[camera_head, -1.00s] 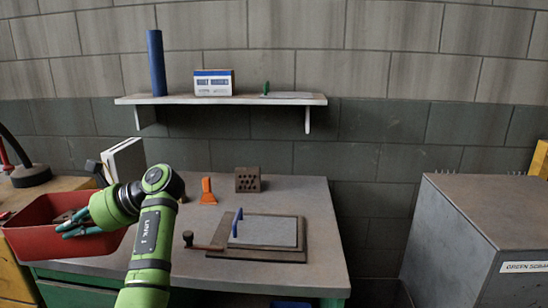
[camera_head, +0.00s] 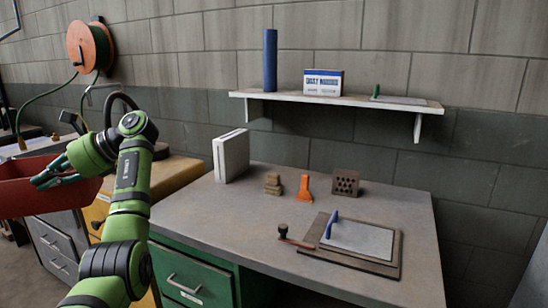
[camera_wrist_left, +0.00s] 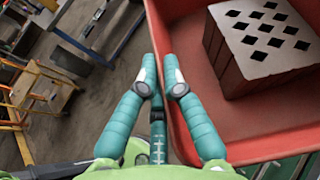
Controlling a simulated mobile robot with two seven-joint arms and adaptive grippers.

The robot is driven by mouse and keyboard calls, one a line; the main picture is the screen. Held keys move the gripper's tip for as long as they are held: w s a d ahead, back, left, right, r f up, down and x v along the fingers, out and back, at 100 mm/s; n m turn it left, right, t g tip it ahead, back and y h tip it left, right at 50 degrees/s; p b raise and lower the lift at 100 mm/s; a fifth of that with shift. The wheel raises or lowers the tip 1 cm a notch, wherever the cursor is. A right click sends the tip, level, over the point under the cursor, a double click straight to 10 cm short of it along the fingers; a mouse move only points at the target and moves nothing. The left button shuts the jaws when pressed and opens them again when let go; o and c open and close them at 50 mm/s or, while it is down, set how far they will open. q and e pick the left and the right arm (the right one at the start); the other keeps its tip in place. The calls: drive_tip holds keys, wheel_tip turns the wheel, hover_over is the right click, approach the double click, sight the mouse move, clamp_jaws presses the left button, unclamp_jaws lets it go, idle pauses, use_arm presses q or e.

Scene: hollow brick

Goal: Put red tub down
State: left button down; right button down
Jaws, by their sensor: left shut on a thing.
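The red tub (camera_head: 30,192) is at the left edge of the head view, held up in the air, partly cut off by the frame. My left gripper (camera_head: 52,176) is at its near right side, with its teal fingers over the rim. In the left wrist view the fingers (camera_wrist_left: 160,70) are closed together on the wall of the red tub (camera_wrist_left: 185,50). A brown hollow brick (camera_wrist_left: 262,45) with diamond holes lies inside the tub. My right gripper is not in view.
The grey bench top (camera_head: 235,225) has free room at its front left. On it stand a white box (camera_head: 231,156), small tan blocks (camera_head: 273,184), an orange tool (camera_head: 305,189), a perforated brick (camera_head: 345,183) and a board with a trowel (camera_head: 355,240). A wall shelf (camera_head: 340,101) hangs above.

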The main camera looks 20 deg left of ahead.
use_arm(q)
drive_tip(key=shift+s+a+r, duration=0.8)
drive_tip(key=shift+s+r, duration=0.05)
drive_tip(key=shift+s, duration=0.35)
drive_tip(key=m+t+y, duration=0.3)
drive_tip(key=m+t, duration=0.4)
drive_tip(key=t, duration=0.1)
approach(92, 190)
drive_tip(key=s+d+f, duration=0.3)
drive_tip(key=d+f, duration=0.1)
drive_tip(key=f, duration=0.2)
drive_tip(key=s+d+f+m+t+h, duration=0.1)
drive_tip(key=s+d+f+m+t, duration=0.1)
drive_tip(key=d+f+m+t, duration=0.35)
drive_tip(key=s+d+f+m+t+h, duration=0.1)
drive_tip(key=s+d+f+m+t, duration=0.2)
drive_tip(key=d+f, duration=0.75)
drive_tip(key=d, duration=1.3)
drive_tip(key=shift+t, duration=0.25)
drive_tip(key=r+p, duration=0.4)
drive_tip(key=r, duration=0.1)
drive_tip(key=shift+w+a+p, duration=0.1)
drive_tip(key=shift+w+p, duration=0.2)
drive_tip(key=shift+p, duration=0.05)
drive_tip(key=shift+h, duration=0.3)
